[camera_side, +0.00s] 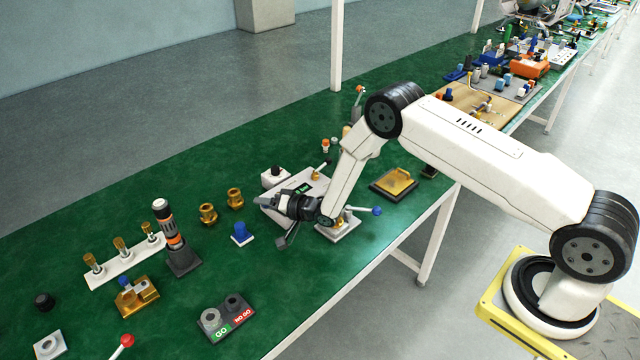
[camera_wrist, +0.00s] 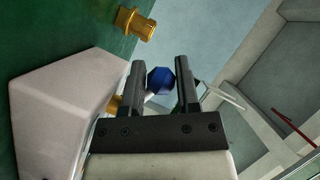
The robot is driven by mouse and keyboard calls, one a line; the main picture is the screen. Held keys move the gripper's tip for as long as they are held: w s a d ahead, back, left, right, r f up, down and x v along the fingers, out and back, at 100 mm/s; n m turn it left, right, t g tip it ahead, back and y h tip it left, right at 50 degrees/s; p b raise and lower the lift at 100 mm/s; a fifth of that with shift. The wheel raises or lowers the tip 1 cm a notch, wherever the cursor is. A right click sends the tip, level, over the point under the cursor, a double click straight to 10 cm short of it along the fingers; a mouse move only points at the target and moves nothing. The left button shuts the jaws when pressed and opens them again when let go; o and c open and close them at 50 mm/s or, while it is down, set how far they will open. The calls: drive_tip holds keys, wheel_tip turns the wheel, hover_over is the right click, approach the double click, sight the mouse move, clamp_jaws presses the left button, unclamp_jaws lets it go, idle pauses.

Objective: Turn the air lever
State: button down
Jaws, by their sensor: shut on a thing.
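My gripper (camera_side: 264,202) is low over the bench, beside a pale box with a small green display (camera_side: 303,188). In the wrist view, my gripper (camera_wrist: 160,66) has its two black fingers closed on a dark blue faceted knob (camera_wrist: 160,82), which I take to be the air lever's end. A short pale rod shows beside the knob. The held knob is not discernible in the side view, and the lever's pivot is hidden. Another lever with a blue ball (camera_side: 377,210) stands on a pale base (camera_side: 338,229), to the right of my wrist.
A pale block (camera_wrist: 65,115) is close to the left of my fingers. A brass fitting (camera_wrist: 136,23) lies beyond them. Brass fittings (camera_side: 208,213), a small blue part (camera_side: 240,233) and a dark upright cylinder (camera_side: 165,222) stand to the left. Bare green bench (camera_side: 300,275) lies in front.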

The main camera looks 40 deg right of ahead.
drive_tip(key=n+g+y, duration=0.1)
drive_tip(key=s+n+g+y, duration=0.1)
drive_tip(key=n+y, duration=0.1)
drive_tip(key=d+n+y, duration=0.1)
drive_tip(key=shift+s+r+g+y, duration=0.15)
drive_tip(key=shift+s+g+y, duration=0.1)
drive_tip(key=shift+g+y, duration=0.15)
drive_tip(key=shift+s+d+n+g+y, duration=0.3)
drive_tip(key=shift+n+g+y, duration=0.35)
drive_tip(key=shift+n+g, duration=0.3)
drive_tip(key=shift+s+d+n+g+y, duration=0.2)
drive_tip(key=shift+d+n+g+y, duration=0.1)
drive_tip(key=shift+n+g+y, duration=0.55)
drive_tip(key=shift+s+d+n+g+y, duration=0.3)
drive_tip(key=shift+n+g+y, duration=0.2)
drive_tip(key=shift+n+g, duration=0.55)
drive_tip(key=shift+r, duration=0.1)
drive_tip(key=shift+c, duration=1.9)
unclamp_jaws()
drive_tip(key=shift+s+f, duration=0.1)
drive_tip(key=shift+f, duration=0.1)
drive_tip(key=shift+a+f+m, duration=0.1)
drive_tip(key=shift+a+m, duration=0.1)
drive_tip(key=shift+m, duration=0.15)
